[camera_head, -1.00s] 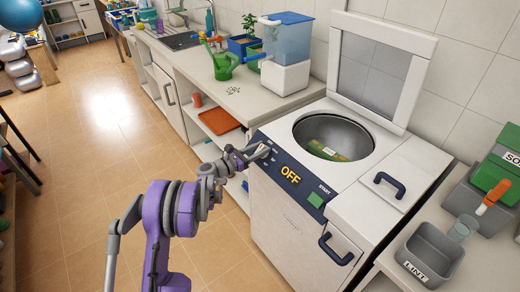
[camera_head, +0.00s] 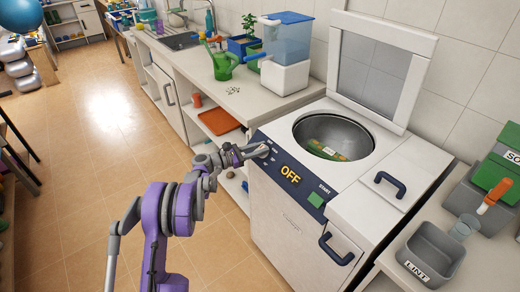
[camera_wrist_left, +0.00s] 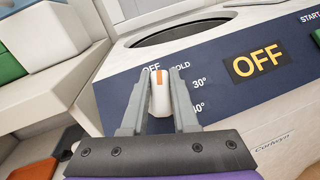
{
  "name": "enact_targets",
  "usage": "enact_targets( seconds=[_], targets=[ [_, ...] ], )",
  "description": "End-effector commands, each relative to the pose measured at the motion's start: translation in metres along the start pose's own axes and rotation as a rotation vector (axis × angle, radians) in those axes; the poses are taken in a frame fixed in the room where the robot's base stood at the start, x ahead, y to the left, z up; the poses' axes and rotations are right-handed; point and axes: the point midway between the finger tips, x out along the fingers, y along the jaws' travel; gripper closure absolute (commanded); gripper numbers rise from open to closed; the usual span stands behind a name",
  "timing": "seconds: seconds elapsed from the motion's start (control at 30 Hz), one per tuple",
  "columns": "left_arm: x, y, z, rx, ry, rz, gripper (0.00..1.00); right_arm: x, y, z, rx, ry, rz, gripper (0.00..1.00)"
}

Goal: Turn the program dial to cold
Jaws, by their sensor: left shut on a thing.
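The program dial (camera_wrist_left: 158,97) is a white knob with an orange mark on a dark blue panel. Its orange mark points up, toward the OFF label in the left wrist view. The COLD, 30° and 40° labels run down to its right, COLD partly hidden by a finger. My left gripper (camera_wrist_left: 160,88) is shut on the dial, one finger on each side. In the head view the left gripper (camera_head: 262,151) is at the panel's left end and hides most of the dial. The display (camera_head: 290,174) reads OFF. My right gripper is not in view.
The washer's round drum (camera_head: 333,137) is open under a raised glass lid (camera_head: 372,75), with something green and yellow inside. A green START button (camera_head: 315,200) is right of the display. A counter with a watering can (camera_head: 223,66) stands left, a LINT bin (camera_head: 430,250) right.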

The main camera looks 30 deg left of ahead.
Motion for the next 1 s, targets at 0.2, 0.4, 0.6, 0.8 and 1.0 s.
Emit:
enact_targets(
  seconds=[0.2, 0.4, 0.6, 0.8, 1.0],
  targets=[
    [-0.0004, -0.0028, -0.0049, 0.134, 0.009, -0.138, 1.00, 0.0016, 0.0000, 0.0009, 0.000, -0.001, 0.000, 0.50],
    [-0.0004, -0.0040, -0.0046, 0.235, 0.008, -0.241, 1.00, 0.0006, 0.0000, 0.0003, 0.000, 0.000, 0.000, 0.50],
    [-0.0006, -0.0045, -0.0047, 0.307, 0.009, -0.313, 1.00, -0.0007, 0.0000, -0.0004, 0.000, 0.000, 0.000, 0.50],
    [-0.0008, -0.0047, -0.0051, 0.346, 0.009, -0.349, 1.00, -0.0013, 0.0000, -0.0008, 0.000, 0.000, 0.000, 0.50],
    [-0.0009, -0.0048, -0.0056, 0.356, 0.011, -0.360, 1.00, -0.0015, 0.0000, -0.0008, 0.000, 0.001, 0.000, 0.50]
  ],
)
